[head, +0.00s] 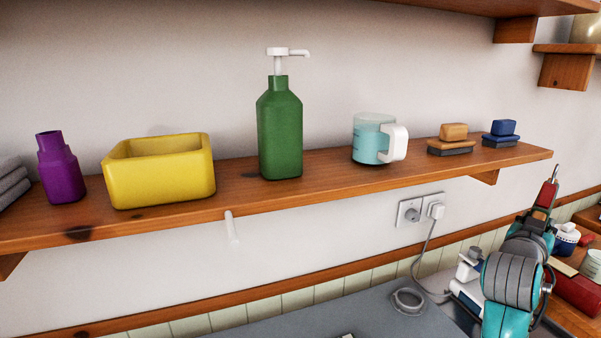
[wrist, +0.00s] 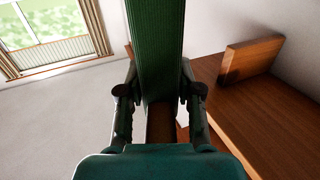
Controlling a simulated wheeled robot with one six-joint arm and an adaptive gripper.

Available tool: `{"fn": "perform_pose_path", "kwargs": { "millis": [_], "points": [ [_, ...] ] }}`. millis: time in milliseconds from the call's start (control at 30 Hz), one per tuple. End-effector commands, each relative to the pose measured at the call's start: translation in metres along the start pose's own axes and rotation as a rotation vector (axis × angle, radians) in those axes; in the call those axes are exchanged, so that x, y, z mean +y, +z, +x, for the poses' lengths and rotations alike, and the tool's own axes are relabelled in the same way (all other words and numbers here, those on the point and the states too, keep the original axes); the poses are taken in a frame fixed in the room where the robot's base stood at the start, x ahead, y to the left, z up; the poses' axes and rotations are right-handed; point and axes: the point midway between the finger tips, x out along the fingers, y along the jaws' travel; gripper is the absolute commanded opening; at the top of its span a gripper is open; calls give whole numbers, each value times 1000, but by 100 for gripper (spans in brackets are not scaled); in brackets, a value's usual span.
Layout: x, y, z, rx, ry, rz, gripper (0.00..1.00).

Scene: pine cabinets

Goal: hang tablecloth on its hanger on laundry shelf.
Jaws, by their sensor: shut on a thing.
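My gripper (wrist: 160,110) is shut on a green ribbed cloth (wrist: 155,45), which looks like the tablecloth. The cloth sits between the two dark fingers and runs up out of the top of the wrist view. Neither the cloth nor my gripper can be made out clearly in the head view. The wooden laundry shelf (head: 330,187) crosses the head view. A short white peg (head: 231,228), which looks like the hanger, juts out below the shelf's front edge, with nothing on it.
On the shelf stand a purple bottle (head: 60,170), yellow tub (head: 160,172), green pump bottle (head: 279,130), measuring jug (head: 372,140) and two brushes (head: 450,140). A grey worktop (head: 340,312) lies below. The wrist view shows a wooden surface (wrist: 240,100) to the right.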

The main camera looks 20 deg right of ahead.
Motion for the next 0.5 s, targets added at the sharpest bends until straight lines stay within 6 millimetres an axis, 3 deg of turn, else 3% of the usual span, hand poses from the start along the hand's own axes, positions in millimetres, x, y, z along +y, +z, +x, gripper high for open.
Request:
{"fn": "perform_pose_path", "kwargs": {
  "millis": [500],
  "points": [
    [0,-20,0,3,0,2,0]
  ]
}}
